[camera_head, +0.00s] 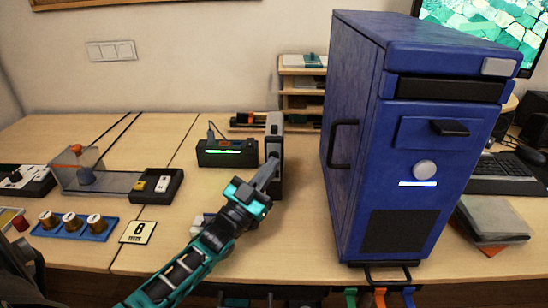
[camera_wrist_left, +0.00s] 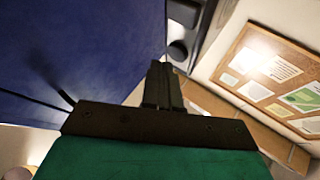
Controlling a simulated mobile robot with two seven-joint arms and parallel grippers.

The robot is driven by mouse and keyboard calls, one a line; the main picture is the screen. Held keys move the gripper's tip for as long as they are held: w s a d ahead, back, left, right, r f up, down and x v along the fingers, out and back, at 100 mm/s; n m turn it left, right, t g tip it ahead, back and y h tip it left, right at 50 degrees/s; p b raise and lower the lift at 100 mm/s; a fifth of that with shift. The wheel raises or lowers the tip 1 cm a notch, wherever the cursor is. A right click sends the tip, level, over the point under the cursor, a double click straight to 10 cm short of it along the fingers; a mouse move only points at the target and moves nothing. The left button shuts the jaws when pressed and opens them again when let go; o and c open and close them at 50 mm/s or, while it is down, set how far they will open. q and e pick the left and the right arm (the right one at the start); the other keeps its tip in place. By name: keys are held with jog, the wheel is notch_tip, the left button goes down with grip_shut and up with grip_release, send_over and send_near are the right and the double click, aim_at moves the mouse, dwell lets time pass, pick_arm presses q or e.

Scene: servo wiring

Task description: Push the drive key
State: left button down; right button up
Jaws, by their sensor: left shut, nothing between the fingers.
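I cannot tell for sure which part is the drive key. A grey and black upright unit (camera_head: 274,140) stands left of the blue cabinet, and my left gripper (camera_head: 272,168) reaches up to its front. The fingers are shut with nothing between them; I cannot tell whether they touch the unit. In the left wrist view the shut fingers (camera_wrist_left: 161,72) point at a grey and black part (camera_wrist_left: 181,18) beside the blue surface. A black box with a green light (camera_head: 227,153) stands left of the unit. My right gripper is not in view.
The big blue cabinet (camera_head: 400,150) with handles stands close on the right. A black tray with a yellow and a white block (camera_head: 157,186), a blue rack of spools (camera_head: 70,226) and a card marked 8 (camera_head: 138,232) lie at left. My arm partly hides a pale object (camera_head: 198,222).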

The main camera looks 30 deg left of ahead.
pick_arm(q)
jog(key=shift+w+a, duration=0.1)
jog(key=shift+w+a, duration=0.15)
jog(key=shift+w, duration=0.15)
dwell(0.6)
jog(key=shift+s+d, duration=0.2)
jog(key=shift+s, duration=0.2)
